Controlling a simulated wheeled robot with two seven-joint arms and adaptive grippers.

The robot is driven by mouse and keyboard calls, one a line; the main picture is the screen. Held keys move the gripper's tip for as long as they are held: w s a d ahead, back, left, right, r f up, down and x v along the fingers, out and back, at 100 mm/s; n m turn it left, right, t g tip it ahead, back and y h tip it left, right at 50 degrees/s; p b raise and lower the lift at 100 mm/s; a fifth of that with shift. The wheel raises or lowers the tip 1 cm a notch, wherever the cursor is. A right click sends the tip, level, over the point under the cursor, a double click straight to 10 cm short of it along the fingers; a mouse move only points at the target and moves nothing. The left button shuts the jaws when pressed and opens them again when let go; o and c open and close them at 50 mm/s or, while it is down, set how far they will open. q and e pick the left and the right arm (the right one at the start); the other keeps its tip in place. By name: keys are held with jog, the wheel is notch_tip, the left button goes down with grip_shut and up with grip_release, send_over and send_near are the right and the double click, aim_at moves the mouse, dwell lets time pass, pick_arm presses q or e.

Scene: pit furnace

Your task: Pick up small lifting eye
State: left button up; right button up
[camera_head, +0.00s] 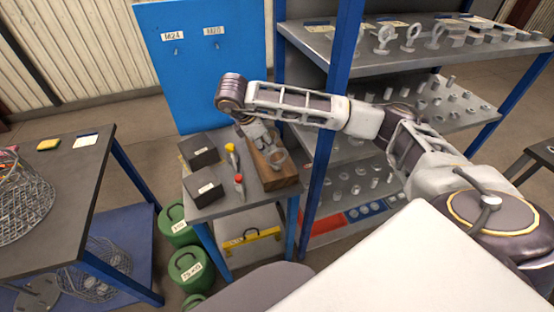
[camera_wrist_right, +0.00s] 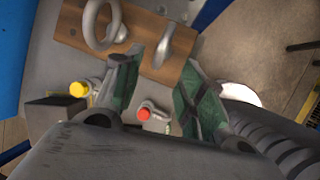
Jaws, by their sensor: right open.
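A wooden block (camera_head: 283,177) on the small grey table holds metal lifting eyes; it also shows in the right wrist view (camera_wrist_right: 143,68). One ring-shaped lifting eye (camera_wrist_right: 104,24) faces the wrist camera at the left. Another lifting eye (camera_wrist_right: 174,46), seen nearly edge-on, stands to its right. I cannot tell for certain which is the small one. My right gripper (camera_wrist_right: 162,60) is open and empty, its fingertips close to the edge-on eye; contact cannot be judged. In the head view the right gripper (camera_head: 257,133) is over the block and hides part of it. My left gripper is not in view.
Yellow-topped (camera_head: 231,155) and red-topped (camera_head: 239,184) pieces lie beside the block, near two dark boxes (camera_head: 203,187). A blue-framed shelf (camera_head: 334,120) with metal parts stands close on the right. A blue panel (camera_head: 190,85) stands behind.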

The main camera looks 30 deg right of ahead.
aim_at(273, 152)
jog(key=shift+x, duration=1.65)
jog(key=shift+p, duration=0.3)
jog(key=shift+w+d+f+p, duration=0.1)
jog(key=shift+d+f+p, duration=0.55)
jog(key=shift+f, duration=0.25)
jog(key=shift+x, duration=1.55)
jog(key=shift+r, duration=0.1)
jog(key=shift+c, duration=0.2)
grip_shut()
